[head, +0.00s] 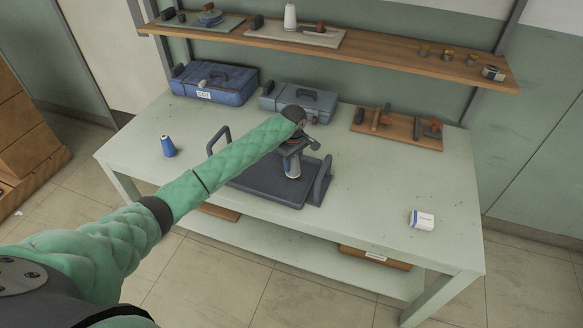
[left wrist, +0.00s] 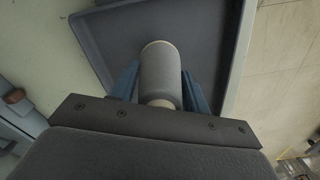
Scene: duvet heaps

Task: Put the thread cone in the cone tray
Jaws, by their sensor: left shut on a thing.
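The thread cone is a grey roll with pale ends, between the blue fingers of my left gripper (head: 292,164) in the left wrist view (left wrist: 160,78). The gripper is shut on it. In the head view the gripper points down over the cone tray, a dark blue-grey tray (head: 255,180) with upright handles at its left and right ends. The tray floor (left wrist: 207,38) lies beyond the cone in the left wrist view. The cone is within the tray's outline; I cannot tell whether it touches the floor. My right gripper is not in view.
A blue cone (head: 168,147) stands on the table (head: 370,190) to the left. A white box (head: 421,220) lies at right. A blue case (head: 213,84), a grey-blue case (head: 298,101) and a wooden tool board (head: 397,130) line the back, under a shelf (head: 390,62).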

